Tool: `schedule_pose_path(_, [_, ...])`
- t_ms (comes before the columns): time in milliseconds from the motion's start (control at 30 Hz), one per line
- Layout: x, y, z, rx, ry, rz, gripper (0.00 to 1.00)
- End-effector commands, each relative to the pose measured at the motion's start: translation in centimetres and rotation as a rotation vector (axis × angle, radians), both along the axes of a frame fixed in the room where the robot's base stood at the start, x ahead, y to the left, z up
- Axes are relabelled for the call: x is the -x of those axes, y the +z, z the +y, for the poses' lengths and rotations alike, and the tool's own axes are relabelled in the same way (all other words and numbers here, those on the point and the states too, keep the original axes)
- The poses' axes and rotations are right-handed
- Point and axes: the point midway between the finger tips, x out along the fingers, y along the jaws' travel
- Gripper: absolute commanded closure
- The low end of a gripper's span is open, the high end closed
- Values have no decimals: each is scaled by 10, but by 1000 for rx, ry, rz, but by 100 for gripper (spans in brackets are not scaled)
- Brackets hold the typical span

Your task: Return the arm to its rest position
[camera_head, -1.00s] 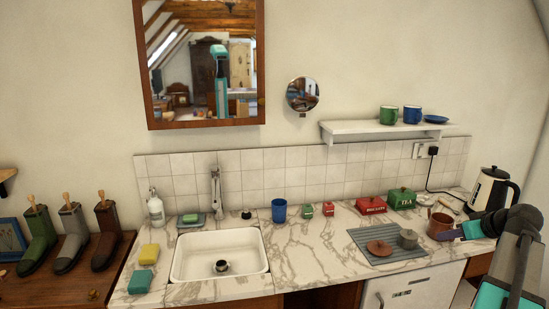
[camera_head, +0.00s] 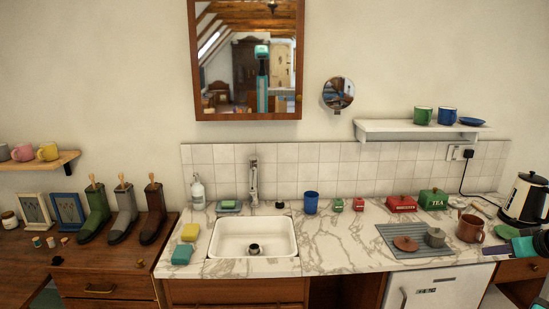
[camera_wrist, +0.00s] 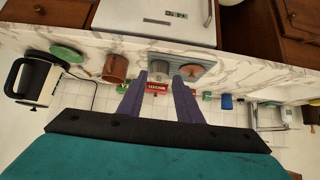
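My gripper shows in the wrist view (camera_wrist: 160,85) with its two purple fingers apart and nothing between them. In the head view only a small part of my gripper (camera_head: 522,246) shows at the right edge, in front of the counter near the brown pot (camera_head: 469,228). In the wrist view the fingers lie across the picture of the marble counter (camera_wrist: 120,46), the red tin (camera_wrist: 158,88) and the grey mat (camera_wrist: 183,58). Most of my arm is outside the head view.
A white kettle (camera_head: 524,199) stands at the counter's right end. The grey mat carries a brown lid (camera_head: 405,243) and a grey pot (camera_head: 434,237). A white sink (camera_head: 253,237) is at left centre. A shelf (camera_head: 400,130) with mugs hangs above. The counter middle (camera_head: 338,240) is clear.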

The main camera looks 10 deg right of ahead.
Motion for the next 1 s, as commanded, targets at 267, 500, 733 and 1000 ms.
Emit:
schedule_pose_path(267, [-18,-6,16,-8,34,5,68])
schedule_pose_path(500, [-43,-28,43,-32,83,21,68])
schedule_pose_path(733, [-78,-71,90,-81,162,58,68])
schedule_pose_path(1000, [-115,-156,182,-157,291,147,68])
